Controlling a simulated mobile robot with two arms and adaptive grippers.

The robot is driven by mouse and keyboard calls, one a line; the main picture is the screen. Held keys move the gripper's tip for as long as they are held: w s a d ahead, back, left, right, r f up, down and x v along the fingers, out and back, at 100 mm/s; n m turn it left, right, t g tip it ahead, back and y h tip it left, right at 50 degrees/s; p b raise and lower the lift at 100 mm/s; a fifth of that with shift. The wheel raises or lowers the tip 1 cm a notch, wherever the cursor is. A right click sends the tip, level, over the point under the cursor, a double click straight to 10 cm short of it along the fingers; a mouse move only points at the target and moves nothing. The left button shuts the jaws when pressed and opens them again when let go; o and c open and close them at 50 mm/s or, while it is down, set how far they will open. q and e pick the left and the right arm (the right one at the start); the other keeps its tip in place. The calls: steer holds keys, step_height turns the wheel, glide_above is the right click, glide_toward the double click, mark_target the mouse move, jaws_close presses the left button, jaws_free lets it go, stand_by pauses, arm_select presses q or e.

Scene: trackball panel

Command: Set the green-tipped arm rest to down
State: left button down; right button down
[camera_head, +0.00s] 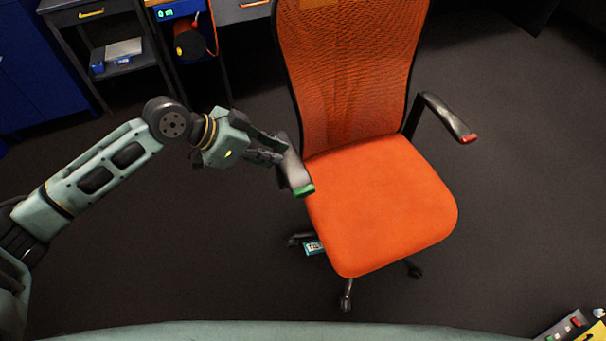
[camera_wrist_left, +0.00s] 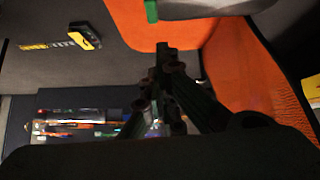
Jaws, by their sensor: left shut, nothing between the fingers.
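The green-tipped arm rest (camera_head: 295,170) is on the left side of an orange office chair (camera_head: 380,200). It is a dark pad with a green front end, and it lies low beside the seat. In the left wrist view the green tip (camera_wrist_left: 151,11) shows at the top edge. My left gripper (camera_head: 280,150) is shut and empty, right at the rear outer side of this arm rest; I cannot tell whether it touches. The gripper's fingers (camera_wrist_left: 163,85) also show in the wrist view. My right gripper is not in view.
A red-tipped arm rest (camera_head: 450,118) is on the chair's right side, raised clear of the seat. Desks with drawers (camera_head: 100,40) stand at the back left. A panel with buttons (camera_head: 572,325) is at the bottom right. Dark floor around the chair is open.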

arm_select(q)
steer(key=x, duration=0.5)
steer(key=p+x, duration=0.1)
steer(key=x, duration=0.2)
steer(key=shift+s+d, duration=0.3)
steer(key=shift+d, duration=0.35)
steer(key=f, duration=0.3)
steer(key=shift+d+f, duration=0.2)
steer(key=shift+f, duration=0.65)
